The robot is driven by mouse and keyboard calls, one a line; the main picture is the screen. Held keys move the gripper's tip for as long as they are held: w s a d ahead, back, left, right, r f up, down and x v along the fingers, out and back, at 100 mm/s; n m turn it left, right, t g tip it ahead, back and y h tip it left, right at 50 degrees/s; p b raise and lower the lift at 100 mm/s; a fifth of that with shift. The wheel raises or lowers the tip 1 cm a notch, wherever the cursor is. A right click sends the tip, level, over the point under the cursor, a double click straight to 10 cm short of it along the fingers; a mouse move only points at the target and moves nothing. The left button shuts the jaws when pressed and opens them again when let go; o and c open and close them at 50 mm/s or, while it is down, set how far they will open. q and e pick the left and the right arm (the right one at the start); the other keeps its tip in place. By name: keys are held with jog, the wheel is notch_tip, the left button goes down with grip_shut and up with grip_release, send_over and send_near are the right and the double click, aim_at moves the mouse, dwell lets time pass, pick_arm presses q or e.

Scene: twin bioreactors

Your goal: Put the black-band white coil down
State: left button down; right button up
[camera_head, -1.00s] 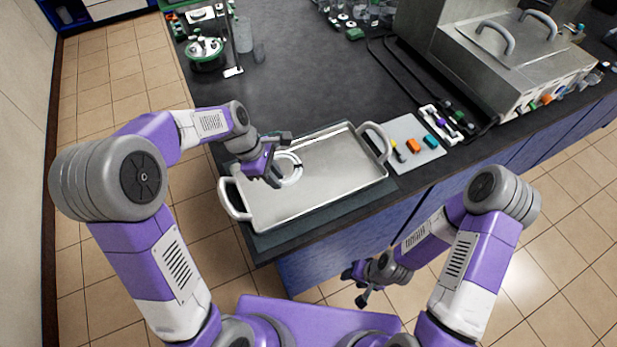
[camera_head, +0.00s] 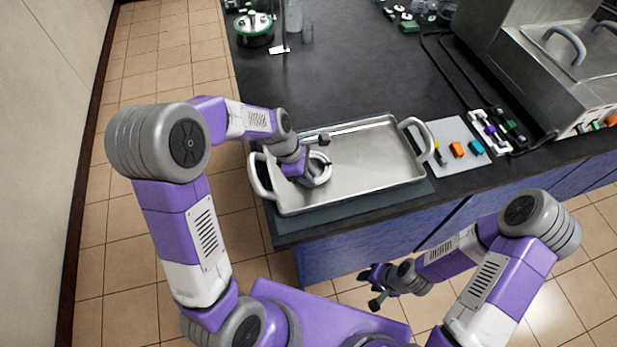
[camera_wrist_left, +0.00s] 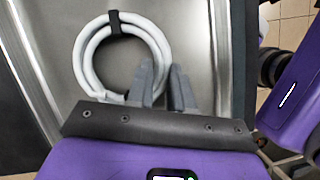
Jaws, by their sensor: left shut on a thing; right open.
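The white coil (camera_wrist_left: 87,54) with a black band (camera_wrist_left: 121,23) shows in the left wrist view, over the metal tray. My left gripper (camera_wrist_left: 160,82) is shut on the coil's near edge, on the side opposite the band. In the head view the coil (camera_head: 322,172) is partly hidden by my left gripper (camera_head: 306,177), at the left part of the tray (camera_head: 375,160). I cannot tell whether the coil touches the tray floor. My right gripper (camera_head: 376,287) is open and empty, low in front of the counter.
The tray has two raised handles and lies on a dark mat (camera_head: 345,212) at the counter's front edge. Right of it is a grey board (camera_head: 446,133) with small coloured pieces. A large metal unit (camera_head: 550,60) stands at the right. The tray's right half is clear.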

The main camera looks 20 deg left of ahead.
pick_arm(q)
jog(key=shift+f, duration=0.3)
jog(key=c, duration=1)
grip_release()
jog(key=shift+r, duration=0.1)
jog(key=p+v, duration=0.4)
jog(key=v, duration=0.8)
jog(key=shift+a, duration=0.1)
